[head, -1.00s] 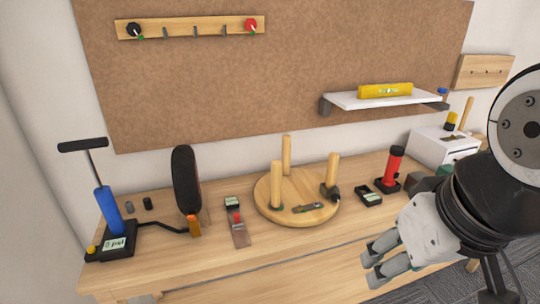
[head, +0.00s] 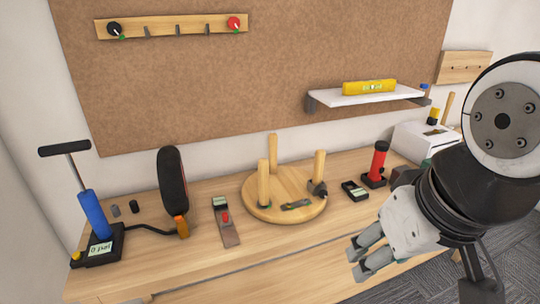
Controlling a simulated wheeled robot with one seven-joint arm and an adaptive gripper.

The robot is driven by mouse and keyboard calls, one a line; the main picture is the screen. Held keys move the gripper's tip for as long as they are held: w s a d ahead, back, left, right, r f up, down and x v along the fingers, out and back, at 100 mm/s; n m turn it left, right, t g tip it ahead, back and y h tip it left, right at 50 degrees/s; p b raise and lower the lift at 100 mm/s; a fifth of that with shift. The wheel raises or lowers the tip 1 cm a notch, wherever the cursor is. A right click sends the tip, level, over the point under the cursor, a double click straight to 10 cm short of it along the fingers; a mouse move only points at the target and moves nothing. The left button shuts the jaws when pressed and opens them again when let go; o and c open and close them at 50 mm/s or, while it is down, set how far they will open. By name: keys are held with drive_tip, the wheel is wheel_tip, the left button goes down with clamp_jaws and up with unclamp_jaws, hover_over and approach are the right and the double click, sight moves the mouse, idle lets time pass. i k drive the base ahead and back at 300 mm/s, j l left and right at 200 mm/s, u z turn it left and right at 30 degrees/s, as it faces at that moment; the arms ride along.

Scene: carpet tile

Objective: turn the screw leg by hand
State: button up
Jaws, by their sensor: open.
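A round wooden disc (head: 290,211) lies on the workbench, with three light wooden legs standing up from it. One leg (head: 264,182) is at the front left with a green ring at its foot, one (head: 273,153) at the back, and one (head: 319,168) at the right. A dark tool or clamp (head: 316,188) sits by the right leg's foot. My gripper (head: 358,261) is open and empty, in front of the bench's front edge, to the right of and nearer than the disc. It touches nothing that I can see.
A blue pump (head: 97,215) with a hose and a black wheel (head: 173,188) stand at the left. A gauge with a brown plate (head: 225,222), a small black meter (head: 355,191) and a red torch-like item (head: 378,164) flank the disc. A shelf (head: 365,97) overhangs the back right.

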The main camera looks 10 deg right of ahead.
sight(262, 164)
drive_tip(key=i+l+z, duration=0.15)
drive_tip(key=i, duration=0.7)
